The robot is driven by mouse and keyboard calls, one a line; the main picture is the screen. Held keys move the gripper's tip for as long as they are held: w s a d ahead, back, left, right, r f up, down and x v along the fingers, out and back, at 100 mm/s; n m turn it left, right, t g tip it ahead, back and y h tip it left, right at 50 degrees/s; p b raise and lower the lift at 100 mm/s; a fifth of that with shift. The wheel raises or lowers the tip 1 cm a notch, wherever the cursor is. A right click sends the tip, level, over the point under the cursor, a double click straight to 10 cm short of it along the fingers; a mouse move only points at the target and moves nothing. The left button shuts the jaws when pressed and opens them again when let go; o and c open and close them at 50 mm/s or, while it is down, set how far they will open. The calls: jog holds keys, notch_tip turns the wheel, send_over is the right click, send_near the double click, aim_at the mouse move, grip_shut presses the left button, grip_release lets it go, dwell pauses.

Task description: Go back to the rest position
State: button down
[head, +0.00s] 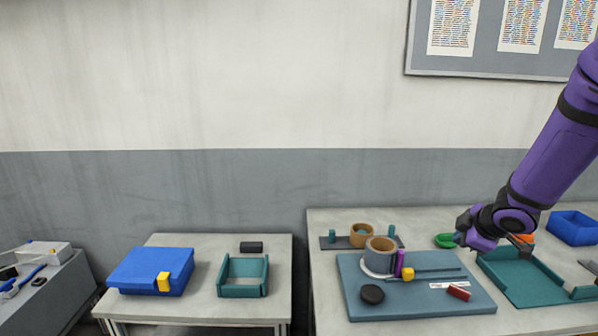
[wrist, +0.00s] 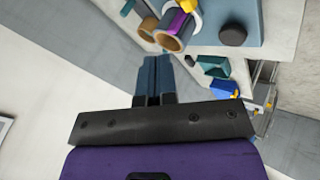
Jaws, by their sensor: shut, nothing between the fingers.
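My gripper (head: 459,238) is at the right in the head view, at the end of my purple arm, above the back of the right table. In the wrist view its two dark fingers (wrist: 152,64) are together, with nothing between them. A purple piece (head: 400,263) stands beside the larger reel. My gripper touches neither reel.
A green bowl (head: 445,241) lies close to my gripper. A teal tray (head: 525,292) and a blue bin (head: 573,228) are at the right. The left table holds a blue box (head: 133,271) and a teal open holder (head: 243,292). A gap separates the tables.

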jog(key=s+a+r+m+h, duration=0.1)
jog(key=s+r+m+h, duration=0.1)
jog(key=s+r+m, duration=0.35)
jog(key=s+r+m+h, duration=0.25)
jog(key=s+r, duration=0.35)
jog(key=r, duration=0.4)
jog(key=s+a+r+m+g+y, duration=0.1)
jog(key=s+a, duration=0.3)
jog(key=s, duration=0.4)
jog(key=s+a+r+m+g+y, duration=0.1)
jog(key=s+a+r+m+y, duration=0.1)
jog(key=s, duration=0.7)
jog(key=a+r+m, duration=0.1)
jog(key=a+m, duration=0.1)
jog(key=shift+s+a+r+g+y, duration=0.15)
jog(key=shift+a+r+g+y, duration=0.1)
jog(key=shift+a+g+y, duration=0.1)
dwell(1.1)
